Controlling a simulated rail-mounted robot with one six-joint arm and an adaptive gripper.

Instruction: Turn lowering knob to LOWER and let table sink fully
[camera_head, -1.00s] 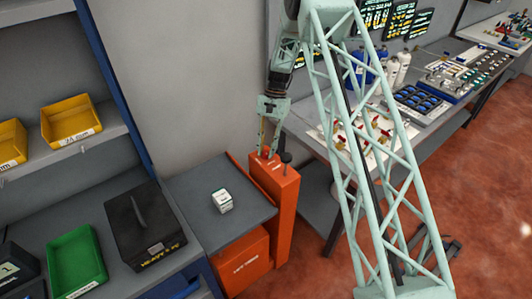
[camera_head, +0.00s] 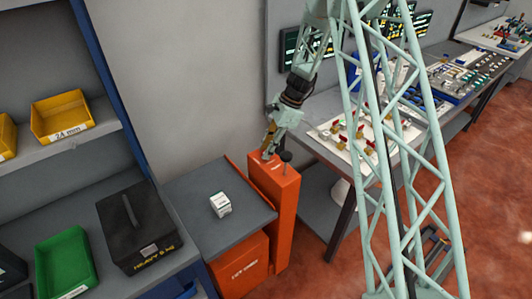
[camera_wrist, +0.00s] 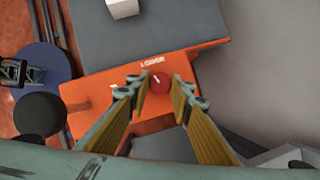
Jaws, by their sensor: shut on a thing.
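The lowering knob (camera_wrist: 160,83) is a round red knob with a white pointer line, on top of the orange lift column (camera_head: 285,215). My gripper (camera_head: 266,156) is shut on the knob, one finger on each side. It hides the knob in the head view. The grey lift table (camera_head: 240,226) lies level beside the column, with a small white box (camera_head: 220,204) on it. Its orange base (camera_head: 244,268) shows below the table top.
A black ball-topped lever (camera_head: 286,157) stands on the column close to my gripper. A shelf with a black case (camera_head: 135,230) and a green bin (camera_head: 66,264) is at left. A workbench with red-handled parts (camera_head: 350,137) is at right.

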